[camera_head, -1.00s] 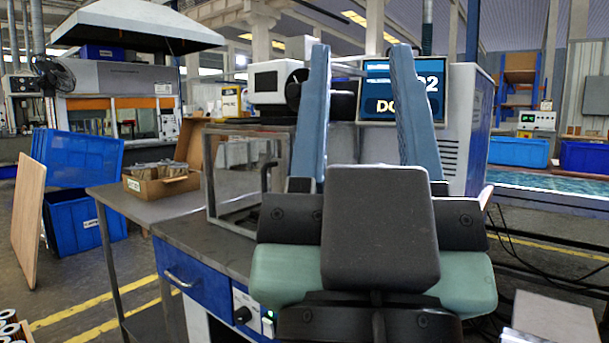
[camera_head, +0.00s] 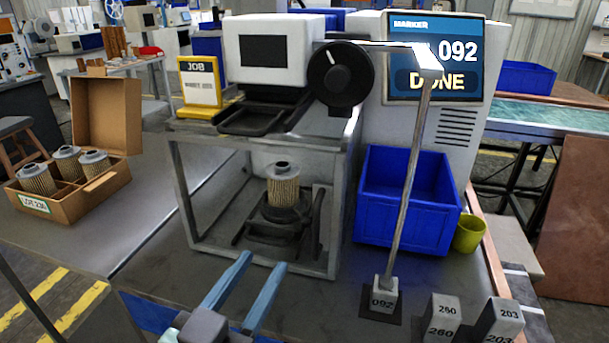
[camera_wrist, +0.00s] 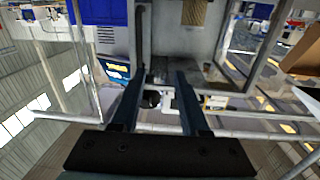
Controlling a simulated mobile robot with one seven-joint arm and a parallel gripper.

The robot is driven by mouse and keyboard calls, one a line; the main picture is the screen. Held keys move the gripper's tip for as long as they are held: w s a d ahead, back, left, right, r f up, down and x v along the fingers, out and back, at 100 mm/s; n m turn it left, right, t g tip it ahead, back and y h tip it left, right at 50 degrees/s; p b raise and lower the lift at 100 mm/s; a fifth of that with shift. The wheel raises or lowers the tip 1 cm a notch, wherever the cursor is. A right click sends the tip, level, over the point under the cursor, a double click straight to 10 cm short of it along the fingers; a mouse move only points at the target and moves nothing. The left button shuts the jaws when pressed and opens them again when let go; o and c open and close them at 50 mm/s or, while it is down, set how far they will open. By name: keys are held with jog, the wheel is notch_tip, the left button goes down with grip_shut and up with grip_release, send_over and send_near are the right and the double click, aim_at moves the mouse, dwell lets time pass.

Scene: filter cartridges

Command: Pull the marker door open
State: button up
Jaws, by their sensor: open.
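The marker (camera_head: 265,133) is a metal-framed enclosure with a white unit and a black knob on top. Its front frame (camera_head: 262,263) seems to be the marker door and looks shut, though a clear panel is hard to make out. A dark upright bar (camera_head: 318,215), likely the handle, is near its right post. A tan filter cartridge (camera_head: 283,185) stands upright inside on a dark holder. My gripper (camera_head: 261,264) is open and empty, low in front of the enclosure, left of the bar. In the wrist view, my gripper (camera_wrist: 161,74) has nothing between its fingers.
A screen (camera_head: 435,62) reads 092 DONE. A blue bin (camera_head: 405,231) and a yellow cup (camera_head: 469,234) stand right of the enclosure. A carton (camera_head: 78,205) of cartridges stands left.

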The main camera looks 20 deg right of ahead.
aim_at(315, 228)
jog(key=shift+m+g+h, duration=0.5)
jog(key=shift+g+h, duration=0.1)
jog(key=shift+h, duration=0.3)
jog(key=x, duration=0.4)
jog(key=s+d+p+x, duration=0.1)
jog(key=x, duration=0.3)
jog(key=p+x, duration=0.1)
jog(key=x, duration=0.2)
jog(key=shift+s+d+f, duration=0.1)
jog(key=shift+d+f, duration=0.1)
jog(key=shift+d, duration=0.45)
grip_shut()
